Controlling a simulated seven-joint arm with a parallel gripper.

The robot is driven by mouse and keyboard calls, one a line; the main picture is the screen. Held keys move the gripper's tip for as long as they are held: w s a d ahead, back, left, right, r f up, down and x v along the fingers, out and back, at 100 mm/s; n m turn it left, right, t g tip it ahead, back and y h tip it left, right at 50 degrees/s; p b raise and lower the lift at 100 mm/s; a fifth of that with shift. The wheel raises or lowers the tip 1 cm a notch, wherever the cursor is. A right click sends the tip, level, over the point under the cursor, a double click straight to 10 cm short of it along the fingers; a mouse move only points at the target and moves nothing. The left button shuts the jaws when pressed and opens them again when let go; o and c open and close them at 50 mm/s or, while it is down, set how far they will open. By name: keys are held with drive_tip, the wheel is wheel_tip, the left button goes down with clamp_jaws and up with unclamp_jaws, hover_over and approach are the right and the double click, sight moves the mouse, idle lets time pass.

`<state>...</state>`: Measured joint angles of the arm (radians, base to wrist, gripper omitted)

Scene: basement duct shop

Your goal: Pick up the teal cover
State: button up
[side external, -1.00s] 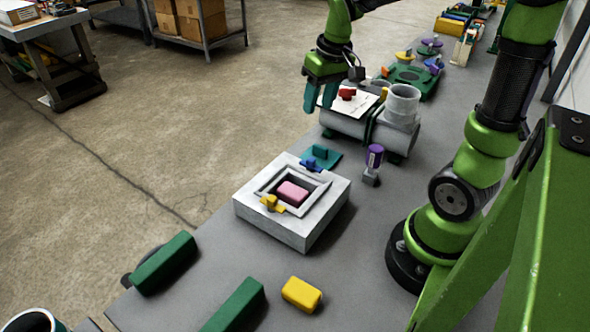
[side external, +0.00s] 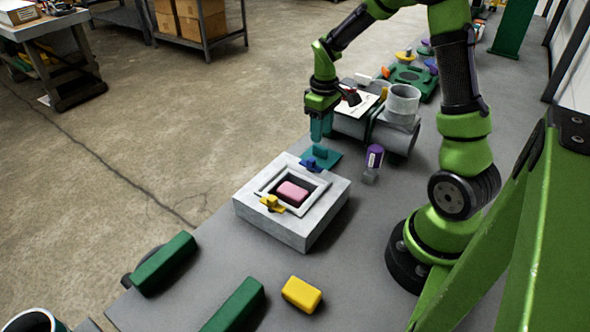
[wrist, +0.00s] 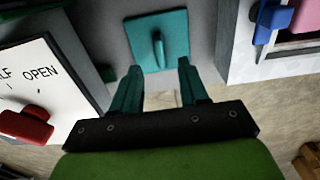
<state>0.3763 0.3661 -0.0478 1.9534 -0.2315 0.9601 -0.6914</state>
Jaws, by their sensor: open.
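The teal cover (side external: 329,158) is a flat square plate with a raised handle. It lies on the grey bench behind the white square box. In the wrist view the teal cover (wrist: 157,42) is just beyond my fingertips, with its handle upright in the middle of the plate. My gripper (side external: 321,133) is above the cover, pointing down. In the wrist view my gripper (wrist: 158,68) has its two teal fingers apart with nothing between them, and the handle lines up with the gap.
The white box (side external: 318,208) holds a pink block (side external: 292,191), with blue (side external: 314,164) and yellow (side external: 271,203) clips on its rim. A grey pipe assembly (side external: 398,128) stands close behind the cover. A purple-topped piece (side external: 373,160) stands to the right.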

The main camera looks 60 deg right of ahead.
sight(321, 146)
drive_tip(key=shift+f, duration=3.15)
drive_tip(key=shift+c, duration=0.2)
clamp_jaws()
